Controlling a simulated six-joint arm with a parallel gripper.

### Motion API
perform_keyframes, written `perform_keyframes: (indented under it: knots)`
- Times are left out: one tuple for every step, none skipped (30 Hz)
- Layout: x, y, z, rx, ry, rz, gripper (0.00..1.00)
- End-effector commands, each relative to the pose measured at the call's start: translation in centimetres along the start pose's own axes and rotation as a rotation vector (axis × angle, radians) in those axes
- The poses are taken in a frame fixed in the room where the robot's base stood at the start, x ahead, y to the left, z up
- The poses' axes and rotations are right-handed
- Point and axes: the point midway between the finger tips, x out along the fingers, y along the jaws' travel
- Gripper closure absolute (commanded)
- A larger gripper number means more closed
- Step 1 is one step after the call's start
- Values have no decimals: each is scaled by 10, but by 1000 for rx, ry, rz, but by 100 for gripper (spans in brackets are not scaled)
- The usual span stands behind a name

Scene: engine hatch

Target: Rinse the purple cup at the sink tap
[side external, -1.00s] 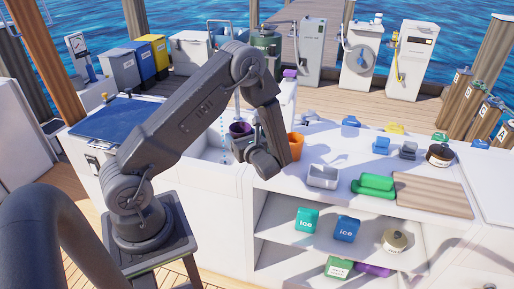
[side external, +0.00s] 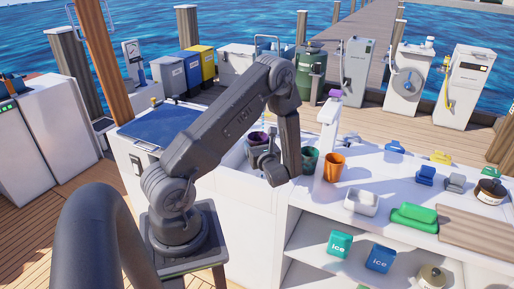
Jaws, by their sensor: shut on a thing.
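The purple cup (side external: 257,138) is over the sink (side external: 236,158), with its dark opening facing up. My gripper (side external: 262,151) is shut on the cup from its right side. A thin pale-blue line that looks like water (side external: 264,118) comes down just above the cup. Whether it enters the cup is too small to tell. My arm hides the tap and part of the sink.
A green cup (side external: 309,160) and an orange cup (side external: 334,167) stand close to the right of my wrist. A white post with a purple top (side external: 330,125) rises behind them.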

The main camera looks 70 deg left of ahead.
Motion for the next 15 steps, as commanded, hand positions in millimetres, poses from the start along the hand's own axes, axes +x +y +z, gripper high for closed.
perform_keyframes:
  knots:
    - [4,-3,-1,-1,0,1,52]
    - [6,-5,-2,-1,0,1,52]
    - [9,-8,-2,-1,-1,0,52]
    - [11,-10,-3,-1,-1,0,52]
    - [13,-12,-3,-1,-1,0,52]
    - [16,-14,-4,-1,-1,1,52]
    - [18,-15,-5,0,-1,1,52]
    - [20,-17,-5,0,-1,1,52]
    - [23,-20,-6,0,0,1,52]
    - [25,-22,-7,-1,0,1,52]
    - [27,-24,-7,-1,0,1,52]
    - [30,-26,-8,-1,-1,0,52]
    - [32,-28,-8,0,-1,0,52]
    - [35,-30,-9,0,-2,0,52]
    - [38,-32,-10,0,-2,0,52]
